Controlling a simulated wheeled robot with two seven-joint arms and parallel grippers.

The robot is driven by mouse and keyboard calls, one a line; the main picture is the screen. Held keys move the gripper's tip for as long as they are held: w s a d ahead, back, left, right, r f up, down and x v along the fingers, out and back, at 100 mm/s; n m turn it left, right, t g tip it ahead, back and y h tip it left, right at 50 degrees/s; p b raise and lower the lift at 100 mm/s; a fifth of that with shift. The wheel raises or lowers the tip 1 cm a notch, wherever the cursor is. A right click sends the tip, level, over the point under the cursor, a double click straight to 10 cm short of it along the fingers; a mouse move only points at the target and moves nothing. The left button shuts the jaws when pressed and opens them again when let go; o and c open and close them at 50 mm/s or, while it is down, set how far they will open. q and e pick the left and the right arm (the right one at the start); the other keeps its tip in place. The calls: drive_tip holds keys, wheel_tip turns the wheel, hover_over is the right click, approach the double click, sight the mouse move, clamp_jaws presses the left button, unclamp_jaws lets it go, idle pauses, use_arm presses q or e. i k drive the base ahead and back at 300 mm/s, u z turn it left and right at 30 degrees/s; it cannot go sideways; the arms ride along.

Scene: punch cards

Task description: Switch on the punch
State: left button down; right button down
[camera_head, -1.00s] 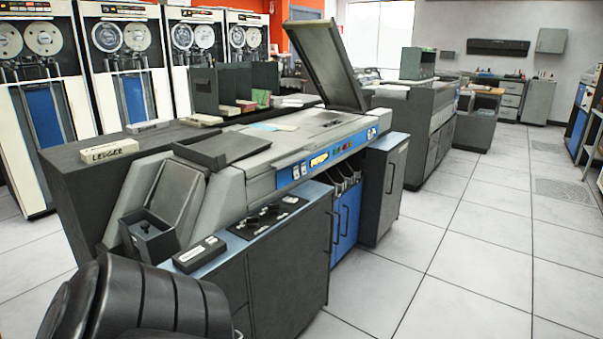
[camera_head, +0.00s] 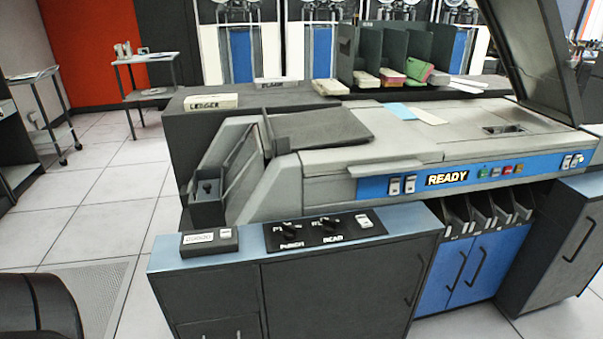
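Which way the knobs and switch are set is too small to tell. Neither of my grippers shows. A black rounded part at the lower left edge may be mine.
A LEDGER box (camera_head: 211,102) and card stacks lie on the machine's back ledge. The raised lid (camera_head: 530,50) stands at the right.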

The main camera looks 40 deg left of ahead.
sight(394, 190)
drive_tip(key=u, duration=0.6)
drive_tip(key=i, duration=0.45)
drive_tip(key=u, duration=0.4)
